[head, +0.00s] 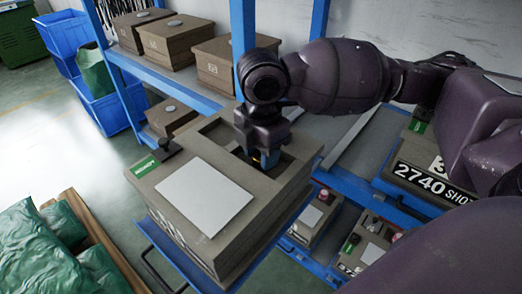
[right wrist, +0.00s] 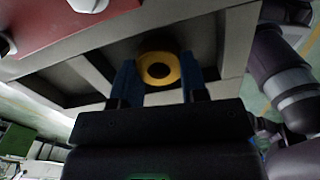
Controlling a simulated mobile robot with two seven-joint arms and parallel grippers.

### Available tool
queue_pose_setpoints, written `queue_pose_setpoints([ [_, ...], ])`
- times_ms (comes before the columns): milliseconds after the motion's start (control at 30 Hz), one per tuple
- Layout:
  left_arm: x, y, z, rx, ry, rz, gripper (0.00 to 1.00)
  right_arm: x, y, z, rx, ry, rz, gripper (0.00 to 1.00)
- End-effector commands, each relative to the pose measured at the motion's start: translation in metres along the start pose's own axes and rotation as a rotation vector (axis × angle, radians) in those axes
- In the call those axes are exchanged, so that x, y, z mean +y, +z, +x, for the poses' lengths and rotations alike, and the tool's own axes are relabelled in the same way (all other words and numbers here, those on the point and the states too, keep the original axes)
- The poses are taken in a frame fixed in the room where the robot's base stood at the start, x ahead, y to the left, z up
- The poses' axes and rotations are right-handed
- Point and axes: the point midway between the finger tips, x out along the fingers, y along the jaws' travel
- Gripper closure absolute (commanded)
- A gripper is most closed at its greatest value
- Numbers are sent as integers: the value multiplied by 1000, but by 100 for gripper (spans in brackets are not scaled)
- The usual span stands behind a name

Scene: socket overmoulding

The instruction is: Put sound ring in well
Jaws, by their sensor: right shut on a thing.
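A grey-brown box (head: 180,170) has recessed wells in its top, beside a pale plate (head: 206,196). My right gripper (head: 264,160) points down into the well (head: 288,158) on the right of the top. In the right wrist view, a yellow ring (right wrist: 172,66) with a dark centre lies between the two fingers (right wrist: 160,80), which are shut on it. The recess walls (right wrist: 205,45) show behind it. Whether the ring touches the well floor cannot be told. In the head view the gripper mostly hides the ring. My left gripper is not in view.
A small green label (head: 144,166) and a dark knob (head: 168,146) are at the box's left corner. Blue rack posts (head: 243,35) and several lidded boxes (head: 178,38) stand behind. Other boxes (head: 318,215) sit below right. Green sacks (head: 35,250) lie at lower left.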

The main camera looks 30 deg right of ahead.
Motion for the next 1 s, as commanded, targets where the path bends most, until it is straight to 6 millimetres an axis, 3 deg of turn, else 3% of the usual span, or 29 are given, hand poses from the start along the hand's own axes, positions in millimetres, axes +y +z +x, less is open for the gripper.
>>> queue_pose_setpoints([
  [33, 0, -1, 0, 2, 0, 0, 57, 0, 0, 1, 0, -1, 0, 90],
  [67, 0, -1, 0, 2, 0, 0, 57, 0, 0, 2, 0, -1, 0, 58],
  [233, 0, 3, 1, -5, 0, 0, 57, 0, 0, 2, 0, -1, 0, 34],
  [567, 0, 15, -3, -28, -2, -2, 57, 0, 0, -1, 0, 0, 0, 34],
  [767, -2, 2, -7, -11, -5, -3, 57, 0, 0, -29, -2, 5, 0, 34],
  [1000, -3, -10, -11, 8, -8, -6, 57, 0, 0, -78, -2, 7, 1, 34],
])
